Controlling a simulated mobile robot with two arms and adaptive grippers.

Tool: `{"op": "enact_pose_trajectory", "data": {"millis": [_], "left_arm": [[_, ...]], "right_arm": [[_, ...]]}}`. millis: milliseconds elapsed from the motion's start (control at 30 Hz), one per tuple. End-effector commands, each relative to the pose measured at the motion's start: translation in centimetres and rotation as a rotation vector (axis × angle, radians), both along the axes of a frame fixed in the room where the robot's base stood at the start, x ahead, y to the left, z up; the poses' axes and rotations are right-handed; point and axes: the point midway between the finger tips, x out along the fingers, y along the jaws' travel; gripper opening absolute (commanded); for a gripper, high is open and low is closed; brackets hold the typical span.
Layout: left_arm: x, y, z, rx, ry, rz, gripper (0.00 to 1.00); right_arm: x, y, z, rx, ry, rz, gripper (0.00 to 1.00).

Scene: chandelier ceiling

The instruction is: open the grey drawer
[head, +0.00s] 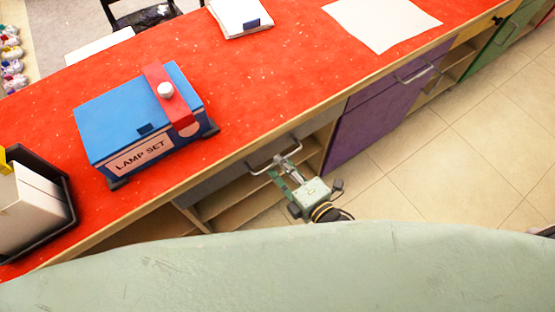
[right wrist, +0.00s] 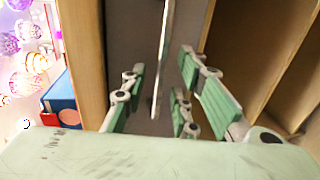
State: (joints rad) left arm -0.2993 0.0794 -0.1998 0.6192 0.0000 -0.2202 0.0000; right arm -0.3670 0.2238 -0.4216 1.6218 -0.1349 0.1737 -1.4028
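The grey drawer (head: 228,174) sits under the red counter top, with a metal bar handle (head: 273,157) on its front. It looks shut or nearly so. My right gripper (head: 281,171) is at the handle, in front of the drawer. In the right wrist view the grey drawer front (right wrist: 130,45) fills the middle, and the handle bar (right wrist: 160,70) runs between the green-padded fingers of my right gripper (right wrist: 155,90). The fingers are open, with a gap on both sides of the bar. My left gripper is in neither view.
On the red counter (head: 260,95) stand a blue lamp set box (head: 120,105), a black tray (head: 65,205) with a white box, and a white book-like item (head: 240,15). Open shelves (head: 235,198) lie below the drawer. A purple cabinet (head: 370,125) is to the right. The tiled floor (head: 450,155) is clear.

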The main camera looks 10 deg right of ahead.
Motion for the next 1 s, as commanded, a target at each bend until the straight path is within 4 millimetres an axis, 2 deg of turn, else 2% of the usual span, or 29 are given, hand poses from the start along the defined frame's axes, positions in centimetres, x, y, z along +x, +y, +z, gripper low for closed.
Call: {"op": "enact_pose_trajectory", "data": {"millis": [200, 533, 833, 1000], "left_arm": [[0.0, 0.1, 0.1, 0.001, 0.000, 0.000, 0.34], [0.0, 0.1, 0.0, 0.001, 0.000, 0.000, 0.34], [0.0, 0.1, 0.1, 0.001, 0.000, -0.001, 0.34], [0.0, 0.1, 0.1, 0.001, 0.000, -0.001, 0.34]], "right_arm": [[2.2, 1.2, -0.5, 0.001, 0.000, 0.000, 0.27], [2.5, 1.3, -0.7, 0.000, 0.002, 0.000, 0.27], [2.5, 1.3, -0.7, 0.001, 0.003, 0.000, 0.01], [2.5, 1.3, -0.7, 0.001, 0.003, 0.000, 0.00]]}}
